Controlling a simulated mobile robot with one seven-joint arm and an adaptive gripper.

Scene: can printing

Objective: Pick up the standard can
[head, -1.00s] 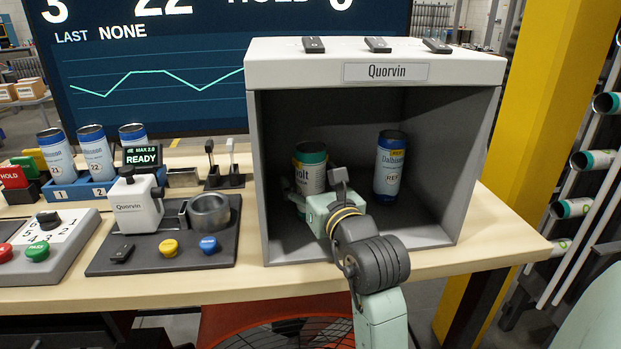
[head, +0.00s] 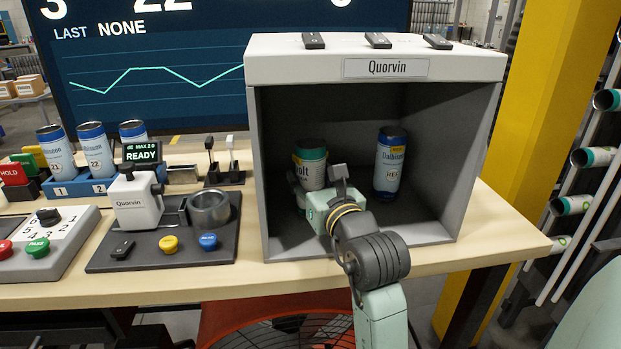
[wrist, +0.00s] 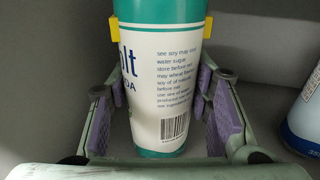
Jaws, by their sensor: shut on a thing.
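A can with a green rim and base and a white label with letters ending in "olt" (head: 311,158) stands in the left part of the open booth marked Quorvin (head: 478,150). My gripper (head: 311,184) reaches in from the front and is shut on this can, low on its sides. In the wrist view the can (wrist: 168,80) is upright between the two purple-padded fingers, its barcode facing me. A blue and white can (head: 390,165) with a yellow patch stands apart, right of my gripper; its edge shows at the right of the wrist view (wrist: 303,118). Neither can reads "standard" legibly.
The booth walls close in on both sides, with a roof above. Left of it stand a small tester with a round metal cup (head: 210,208), a button panel (head: 40,240) and a blue rack (head: 95,187) of cans. The table front is bare.

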